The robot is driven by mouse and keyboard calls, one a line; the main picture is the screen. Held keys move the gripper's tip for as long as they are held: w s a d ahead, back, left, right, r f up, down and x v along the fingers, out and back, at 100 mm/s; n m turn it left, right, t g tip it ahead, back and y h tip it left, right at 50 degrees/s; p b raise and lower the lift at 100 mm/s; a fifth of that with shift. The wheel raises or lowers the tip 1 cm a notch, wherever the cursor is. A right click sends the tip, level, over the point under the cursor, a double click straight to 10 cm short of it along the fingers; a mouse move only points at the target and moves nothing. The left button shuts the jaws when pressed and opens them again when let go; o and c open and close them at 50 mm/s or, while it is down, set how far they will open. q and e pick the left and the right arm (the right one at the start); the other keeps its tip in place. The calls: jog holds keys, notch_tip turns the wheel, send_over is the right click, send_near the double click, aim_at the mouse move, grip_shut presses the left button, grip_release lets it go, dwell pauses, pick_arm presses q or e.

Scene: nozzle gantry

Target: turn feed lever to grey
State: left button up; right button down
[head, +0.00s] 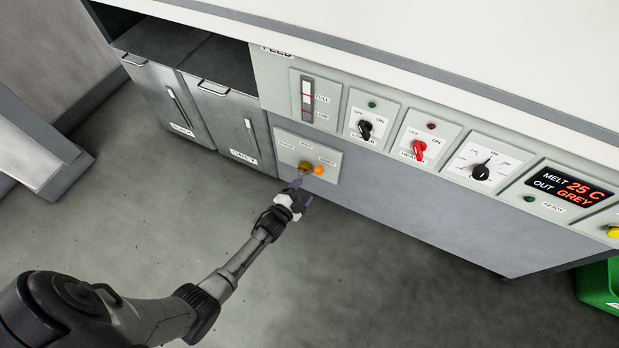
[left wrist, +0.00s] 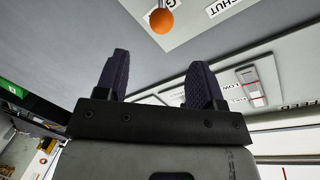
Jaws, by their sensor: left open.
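The feed lever has an orange ball knob (head: 319,170) on a brass-coloured hub, on a pale plate (head: 333,178) low on the cabinet front. The plate carries three small labels; the middle one reads SHUT. The lever points right, toward the right-hand label, whose text I cannot read surely. The orange knob (left wrist: 162,20) also shows in the left wrist view, beyond the fingertips and partly over a label. My left gripper (head: 302,190) is open and empty, just below and left of the knob, apparently apart from it. Its spread dark fingers (left wrist: 160,65) show in the wrist view. My right gripper is not in view.
Above the lever are a level gauge (head: 307,99), a black switch (head: 365,129), a red switch (head: 419,150) and a dial (head: 481,171). A display (head: 567,189) reads MELT OUT 25 C GREY. Handled bins (head: 170,99) stand left. The floor in front is clear.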

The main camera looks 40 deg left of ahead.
pick_arm(q)
jog(key=shift+s+d+r+p, duration=0.15)
jog(key=shift+s+p, duration=0.2)
jog(key=shift+s, duration=0.95)
notch_tip(320, 180, down, 5)
jog(key=s+a+n+g+y, duration=0.2)
jog(key=a+n+g, duration=0.1)
jog(key=n+g, duration=0.35)
jog(key=s+d+r+n+g+h+p, duration=0.1)
jog(key=s+d+r+n+g+p, duration=0.2)
jog(key=r, duration=0.9)
jog(key=s+d+r+g+p, duration=0.2)
jog(key=s+d+r, duration=0.25)
jog(key=r, duration=0.65)
jog(key=s+d+r+m+g+h+p, duration=0.1)
jog(key=s+d+r+p, duration=0.1)
jog(key=s+r+p, duration=0.65)
jog(key=s+d+r+m+g+h+p, duration=0.1)
jog(key=s+d+r+p, duration=0.1)
jog(key=s+r+p, duration=0.7)
notch_tip(320, 180, up, 37)
jog(key=p, duration=3.5)
